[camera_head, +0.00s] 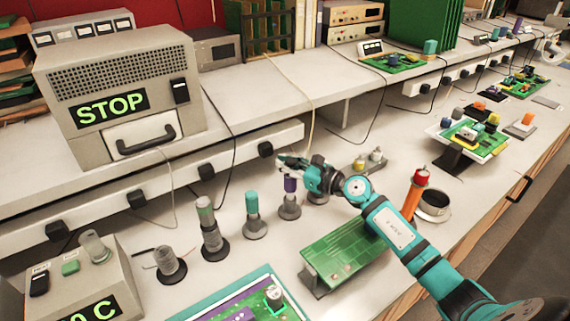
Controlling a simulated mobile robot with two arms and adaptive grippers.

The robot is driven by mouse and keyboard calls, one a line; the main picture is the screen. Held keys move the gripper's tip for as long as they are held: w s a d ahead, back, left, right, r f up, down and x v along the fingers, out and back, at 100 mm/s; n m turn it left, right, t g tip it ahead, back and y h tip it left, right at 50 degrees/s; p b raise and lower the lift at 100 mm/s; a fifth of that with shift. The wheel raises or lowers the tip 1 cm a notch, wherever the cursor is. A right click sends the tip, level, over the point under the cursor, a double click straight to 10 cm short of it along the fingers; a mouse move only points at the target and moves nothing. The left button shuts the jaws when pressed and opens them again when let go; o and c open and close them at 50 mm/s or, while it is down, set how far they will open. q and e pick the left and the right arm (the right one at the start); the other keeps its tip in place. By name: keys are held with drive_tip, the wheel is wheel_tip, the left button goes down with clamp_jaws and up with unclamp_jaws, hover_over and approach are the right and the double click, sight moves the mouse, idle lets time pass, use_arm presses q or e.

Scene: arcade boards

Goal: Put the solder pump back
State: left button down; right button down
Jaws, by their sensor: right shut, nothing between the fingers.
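My right gripper (284,160) is shut and empty, just above a purple upright piece (290,186) in a dark round stand (289,209). I cannot tell from this view whether they touch. To its left a teal piece (252,203), a green-topped grey piece (206,212) and a grey piece (167,258) stand upright in similar stands. An orange tool with a red top (420,178) stands behind my right arm, its lower part partly hidden. I cannot tell which of these is the solder pump. My left gripper is out of view.
A beige machine marked STOP (120,95) stands at the back left. A green board (345,248) lies on a raised holder in front. A round metal tin (435,206) stands right of my forearm. More circuit boards (472,138) sit farther right.

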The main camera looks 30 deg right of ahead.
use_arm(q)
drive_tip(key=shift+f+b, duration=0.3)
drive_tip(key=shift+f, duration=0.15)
use_arm(e)
drive_tip(key=shift+f, duration=0.5)
drive_tip(key=c, duration=2)
unclamp_jaws()
drive_tip(key=shift+r, duration=0.1)
drive_tip(key=o, duration=1)
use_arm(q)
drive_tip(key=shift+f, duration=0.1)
use_arm(e)
drive_tip(key=shift+v, duration=1.4)
use_arm(q)
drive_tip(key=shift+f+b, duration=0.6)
drive_tip(key=shift+b, duration=0.1)
use_arm(e)
drive_tip(key=v, duration=0.5)
drive_tip(key=shift+s+f, duration=0.2)
drive_tip(key=shift+f, duration=0.1)
